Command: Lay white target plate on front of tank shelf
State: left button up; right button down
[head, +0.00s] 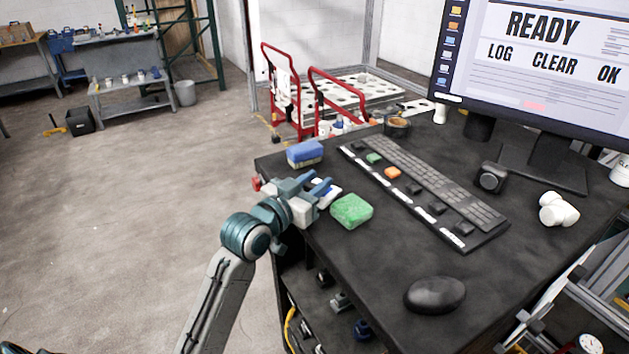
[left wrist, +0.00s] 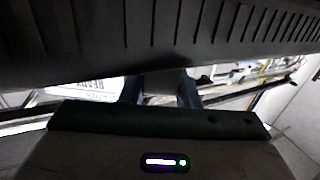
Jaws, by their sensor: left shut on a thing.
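My left gripper (head: 318,188) is at the left edge of the black desk (head: 390,275), with its blue fingers pointing right, between a blue sponge and a green sponge. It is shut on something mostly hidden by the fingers. A small white and blue piece (head: 333,196) shows beside the fingertips; I cannot tell whether it is the held thing or the white target plate. In the left wrist view the blue fingers (left wrist: 160,92) show under a dark ribbed surface, and the held thing is not clear. I cannot make out a tank shelf. My right gripper is out of view.
The blue sponge (head: 305,153) and green sponge (head: 351,211) lie close to the gripper. A keyboard (head: 435,180), a black mouse (head: 435,294) and a monitor (head: 545,60) occupy the desk. A lower shelf (head: 315,310) holds small fittings. Open floor (head: 130,220) lies left.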

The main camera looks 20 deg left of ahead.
pick_arm(q)
jog(key=shift+w+f, duration=0.1)
jog(key=o, duration=0.6)
jog(key=shift+f, duration=0.1)
jog(key=o, duration=0.4)
